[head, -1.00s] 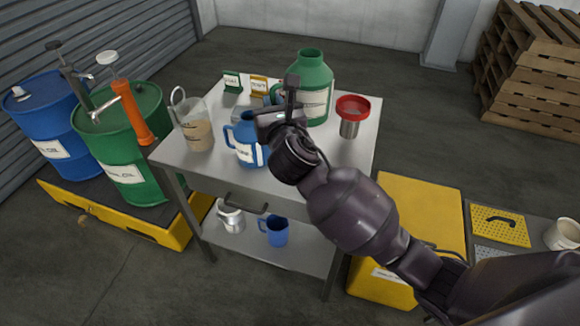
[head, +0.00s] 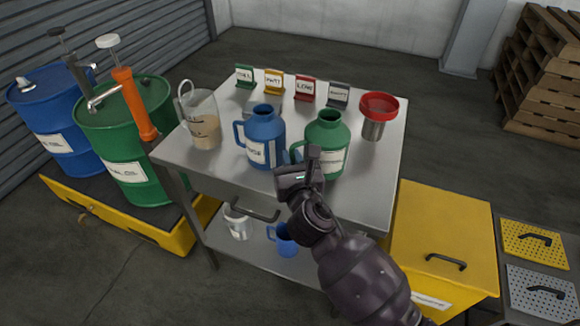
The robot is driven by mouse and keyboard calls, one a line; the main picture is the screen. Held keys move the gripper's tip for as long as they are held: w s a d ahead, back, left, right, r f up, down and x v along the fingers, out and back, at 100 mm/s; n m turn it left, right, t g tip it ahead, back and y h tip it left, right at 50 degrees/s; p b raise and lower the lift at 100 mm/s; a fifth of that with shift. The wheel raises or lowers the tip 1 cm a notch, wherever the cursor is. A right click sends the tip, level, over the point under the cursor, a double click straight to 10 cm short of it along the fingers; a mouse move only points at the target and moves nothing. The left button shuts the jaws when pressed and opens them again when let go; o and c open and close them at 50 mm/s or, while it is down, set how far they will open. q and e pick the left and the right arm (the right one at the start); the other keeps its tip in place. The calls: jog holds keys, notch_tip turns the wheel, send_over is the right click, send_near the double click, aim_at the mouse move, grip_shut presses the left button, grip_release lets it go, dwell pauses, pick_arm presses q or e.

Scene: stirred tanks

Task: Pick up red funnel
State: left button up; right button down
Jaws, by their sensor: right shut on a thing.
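The red funnel (head: 379,104) sits in the top of a steel cylindrical cup (head: 373,130) at the right side of the metal table (head: 215,160). My right gripper (head: 313,165) is left of and nearer than the funnel, apart from it. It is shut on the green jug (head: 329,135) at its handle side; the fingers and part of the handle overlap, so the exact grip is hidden. The jug is upright near the table's front edge. I cannot tell whether its base touches the top. My left gripper is not in view.
A blue jug (head: 263,140) stands just left of the green jug. A clear pitcher (head: 203,125) stands further left. Several small signs (head: 305,88) line the back edge. A yellow bin (head: 440,235) is right of the table. The table around the funnel is clear.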

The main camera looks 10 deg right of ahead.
notch_tip(320, 180, down, 2)
jog(key=shift+f, duration=0.15)
jog(key=shift+f+b, duration=0.2)
jog(key=shift+b, duration=0.15)
jog(key=shift+r, duration=0.2)
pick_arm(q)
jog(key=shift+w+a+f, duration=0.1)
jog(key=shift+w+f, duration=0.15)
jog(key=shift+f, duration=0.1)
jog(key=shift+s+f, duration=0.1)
pick_arm(e)
jog(key=shift+f, duration=0.15)
jog(key=c, duration=1.2)
grip_release()
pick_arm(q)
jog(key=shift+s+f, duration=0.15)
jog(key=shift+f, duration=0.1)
